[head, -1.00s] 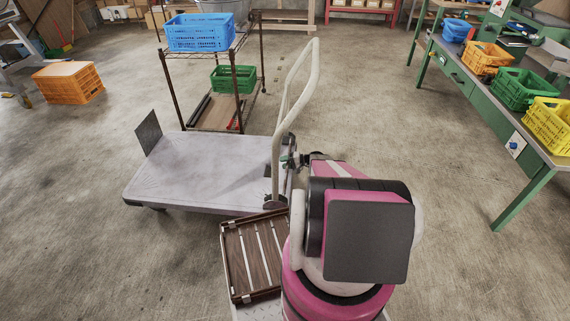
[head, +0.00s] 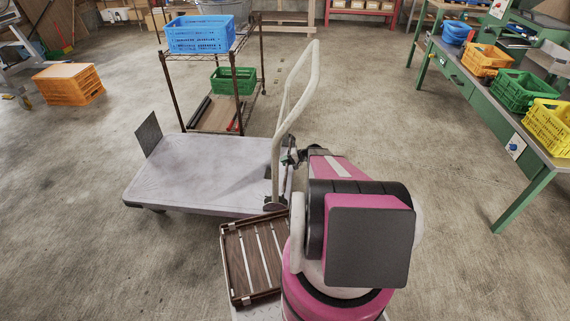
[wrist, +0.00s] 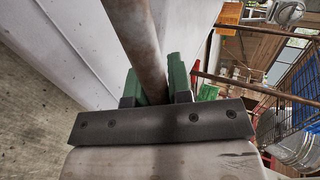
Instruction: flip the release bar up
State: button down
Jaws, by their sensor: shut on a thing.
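The platform cart (head: 205,172) stands ahead of me, with its tall cream handle (head: 298,95) upright at its right end. The release bar (wrist: 136,35), a worn brownish tube, runs from the top of the wrist view down between my gripper's green fingers. My gripper (wrist: 154,82) is shut on this bar, one finger on each side. In the head view, my gripper (head: 290,158) is small and partly hidden by my arm, at the low part of the handle. The bar's far end is out of the wrist view.
A wire rack (head: 236,95) with a blue crate (head: 200,36) and a green crate (head: 233,82) stands behind the cart. A green workbench (head: 480,95) with several crates is at the right. An orange crate (head: 68,86) is at the left. Floor right of the cart is open.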

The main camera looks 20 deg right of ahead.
jog(key=c, duration=1.1)
grip_release()
jog(key=shift+o, duration=0.2)
jog(key=v, duration=1.1)
